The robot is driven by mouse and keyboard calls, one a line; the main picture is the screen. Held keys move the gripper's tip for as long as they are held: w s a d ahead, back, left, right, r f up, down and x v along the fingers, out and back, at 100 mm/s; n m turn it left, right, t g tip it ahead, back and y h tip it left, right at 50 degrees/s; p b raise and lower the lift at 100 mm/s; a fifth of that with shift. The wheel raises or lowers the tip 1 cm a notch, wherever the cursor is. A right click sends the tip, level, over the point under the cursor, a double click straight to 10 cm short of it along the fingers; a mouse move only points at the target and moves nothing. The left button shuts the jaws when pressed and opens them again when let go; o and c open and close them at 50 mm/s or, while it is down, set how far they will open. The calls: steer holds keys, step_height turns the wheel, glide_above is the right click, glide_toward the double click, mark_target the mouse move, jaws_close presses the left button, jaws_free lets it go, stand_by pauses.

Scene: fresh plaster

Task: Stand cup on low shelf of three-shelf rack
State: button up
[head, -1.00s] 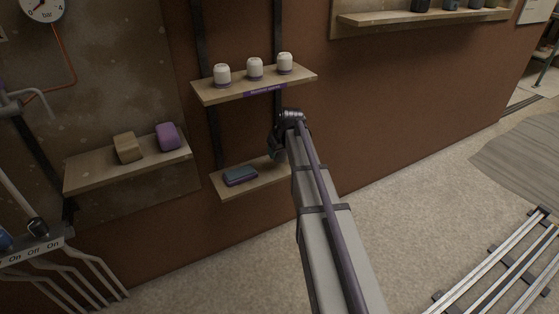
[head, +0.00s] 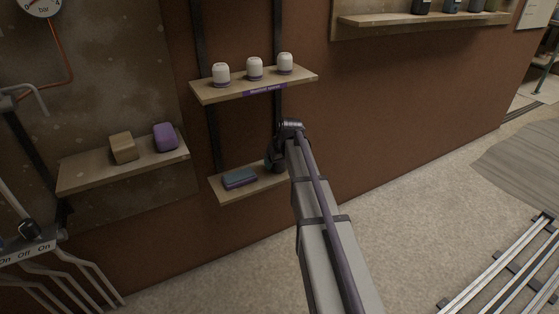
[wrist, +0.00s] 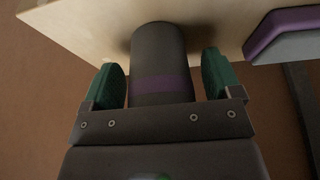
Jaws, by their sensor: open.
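The cup (wrist: 160,50) is a dark grey cylinder with a purple band, in the wrist view. It is at the pale wooden low shelf (head: 222,193) and seems to stand on it. My gripper (wrist: 162,75) is open, with one green finger on each side of the cup and a visible gap at both sides. In the head view my gripper (head: 275,160) is at the right part of the low shelf, where the arm hides the cup. The rack's shelf above (head: 215,97) holds several white jars (head: 255,68); any higher shelf is out of view.
A blue-grey and purple block (head: 240,178) lies on the low shelf beside the cup; it also shows in the wrist view (wrist: 285,38). A separate shelf (head: 90,178) at left holds a tan block (head: 123,147) and a purple block (head: 165,137).

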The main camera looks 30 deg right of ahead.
steer(key=p+v, duration=1.2)
steer(key=v, duration=0.1)
steer(key=s+a+f+g, duration=0.2)
steer(key=s+a+g, duration=0.3)
steer(key=s+a, duration=1.65)
step_height(320, 180, up, 29)
steer(key=p, duration=2.7)
steer(key=shift+d+f+m+p, duration=0.2)
steer(key=shift+f+m+p, duration=0.05)
steer(key=shift+m+p, duration=0.1)
steer(key=shift+s, duration=0.1)
